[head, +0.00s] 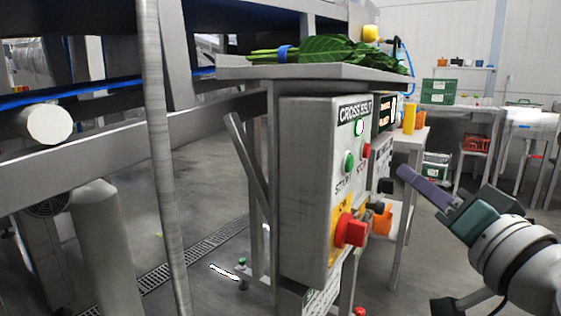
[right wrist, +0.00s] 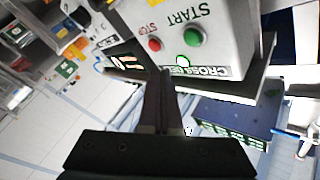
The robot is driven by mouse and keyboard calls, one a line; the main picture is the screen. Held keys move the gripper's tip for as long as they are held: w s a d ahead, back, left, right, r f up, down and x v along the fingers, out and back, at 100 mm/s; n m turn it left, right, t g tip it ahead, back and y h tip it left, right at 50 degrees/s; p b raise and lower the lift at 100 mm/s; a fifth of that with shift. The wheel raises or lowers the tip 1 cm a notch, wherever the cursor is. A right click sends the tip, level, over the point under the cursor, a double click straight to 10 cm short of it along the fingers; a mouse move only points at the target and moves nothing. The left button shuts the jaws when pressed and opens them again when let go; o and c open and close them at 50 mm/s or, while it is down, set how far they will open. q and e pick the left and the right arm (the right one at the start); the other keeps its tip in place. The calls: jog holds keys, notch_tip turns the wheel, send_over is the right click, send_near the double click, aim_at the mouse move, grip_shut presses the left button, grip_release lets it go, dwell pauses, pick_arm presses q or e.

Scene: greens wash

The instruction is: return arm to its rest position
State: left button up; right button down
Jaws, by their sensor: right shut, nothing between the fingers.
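My right gripper (head: 424,187) is in the lower right of the head view, to the right of the grey control box (head: 308,190) and apart from it. Its fingers are shut and empty, and they point up and to the left. In the right wrist view the closed fingers (right wrist: 160,105) lie in front of the control box (right wrist: 222,28), which shows upside down with its green and red buttons. My left gripper is not in the head view.
Leafy greens (head: 330,48) with a blue band lie on the metal shelf (head: 305,72) above the box. A red switch (head: 350,230) sticks out of the box. Metal frames stand at the left. Tables with green crates (head: 437,92) stand at the back right. Floor shows between.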

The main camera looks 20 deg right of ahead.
jog(key=s+a+r+n+g+y+p, duration=0.4)
jog(key=s+a+n+y+p, duration=0.15)
jog(key=a+p, duration=0.3)
jog(key=s+a+r+n+g+y+p, duration=0.4)
jog(key=a+n+p, duration=0.2)
jog(key=a+p, duration=0.25)
jog(key=s+d+r+m+g+h+p, duration=0.1)
jog(key=s+d+r+g+h+p, duration=0.25)
jog(key=s+p, duration=0.4)
jog(key=s+d+r+g+h+p, duration=0.35)
jog(key=s+g+p, duration=0.2)
jog(key=s, duration=0.25)
notch_tip(320, 180, up, 35)
jog(key=t+p, duration=0.1)
jog(key=p, duration=3.5)
jog(key=shift+a, duration=0.2)
jog(key=shift+w+h, duration=0.1)
jog(key=shift+h, duration=0.15)
